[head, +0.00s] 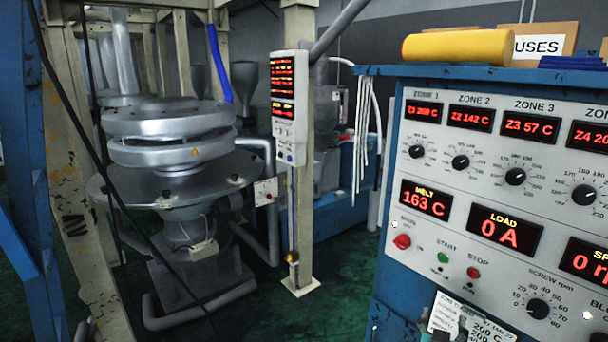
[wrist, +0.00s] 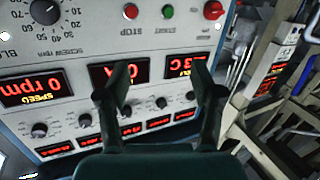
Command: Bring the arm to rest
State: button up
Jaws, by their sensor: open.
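My gripper (wrist: 160,80) shows in the wrist view with its two dark fingers spread apart and nothing between them. It is in front of the control panel (wrist: 75,95), which appears upside down in that view. Between and beside the fingers I see the speed display, the load display and the melt display, partly covered by the fingers. In the head view the same control panel (head: 475,240) fills the right side. Small dark shapes at its lower edge may be part of my gripper, but I cannot tell.
The blue cabinet carries a yellow roll (head: 458,47) and a cardboard box (head: 545,38) on top. Green floor (head: 335,270) is open between post and cabinet.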

jog(key=s+a+f+n+y, duration=0.2)
jog(key=s+a+f+y, duration=0.15)
jog(key=s+f, duration=0.65)
jog(key=s+a+f+n+y, duration=0.25)
jog(key=s+a+f, duration=0.3)
jog(key=s, duration=0.85)
jog(key=s+a+r+y, duration=0.1)
jog(key=s+r, duration=0.1)
jog(key=s, duration=1)
jog(key=s+a+r+y, duration=0.1)
jog(key=s+a+r, duration=0.1)
jog(key=s, duration=1.1)
jog(key=shift+r, duration=0.55)
